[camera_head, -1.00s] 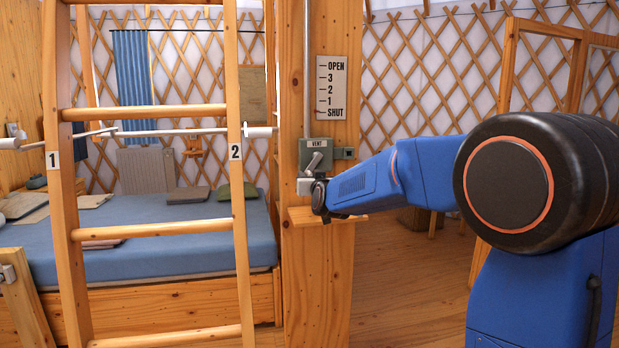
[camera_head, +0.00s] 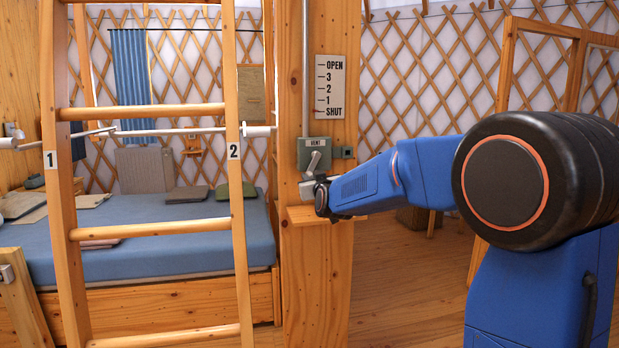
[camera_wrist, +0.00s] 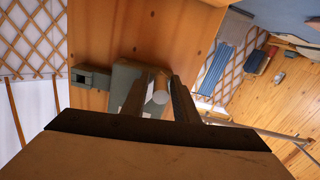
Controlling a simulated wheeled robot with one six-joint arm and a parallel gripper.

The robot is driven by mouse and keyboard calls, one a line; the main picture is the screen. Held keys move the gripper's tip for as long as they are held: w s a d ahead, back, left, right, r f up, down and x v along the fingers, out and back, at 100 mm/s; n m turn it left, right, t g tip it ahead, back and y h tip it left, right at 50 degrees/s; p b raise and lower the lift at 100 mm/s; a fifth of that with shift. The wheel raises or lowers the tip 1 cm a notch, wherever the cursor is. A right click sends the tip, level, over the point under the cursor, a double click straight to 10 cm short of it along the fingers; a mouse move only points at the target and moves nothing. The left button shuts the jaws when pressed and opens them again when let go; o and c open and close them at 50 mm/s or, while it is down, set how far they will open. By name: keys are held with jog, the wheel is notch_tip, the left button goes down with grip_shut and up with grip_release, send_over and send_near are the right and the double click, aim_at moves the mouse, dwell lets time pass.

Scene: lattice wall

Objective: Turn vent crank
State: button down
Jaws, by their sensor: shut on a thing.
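The vent crank (camera_head: 313,162) is a grey metal arm on the front of a green-grey box (camera_head: 324,143) marked VENT, fixed to a wooden post. It points down and slightly left. The box (camera_wrist: 124,80) shows behind the fingers. A scale plate (camera_head: 330,87) above reads OPEN, 3, 2, 1, SHUT.
A small wooden shelf (camera_head: 299,215) juts from the post just below my gripper. A grey pipe (camera_head: 306,70) rises from the box. A ladder (camera_head: 151,228) stands left, before a blue bed (camera_head: 185,248).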

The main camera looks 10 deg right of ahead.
jog(key=shift+d+f+n, duration=0.1)
jog(key=shift+d+n, duration=0.6)
jog(key=shift+n, duration=0.6)
jog(key=shift+d+f+n, duration=0.1)
jog(key=shift+d+n, duration=0.55)
jog(key=shift+n, duration=0.65)
jog(key=c, duration=1.6)
grip_release()
jog(key=shift+c, duration=0.2)
jog(key=shift+s, duration=0.1)
jog(key=s, duration=1.7)
jog(key=shift+s, duration=0.15)
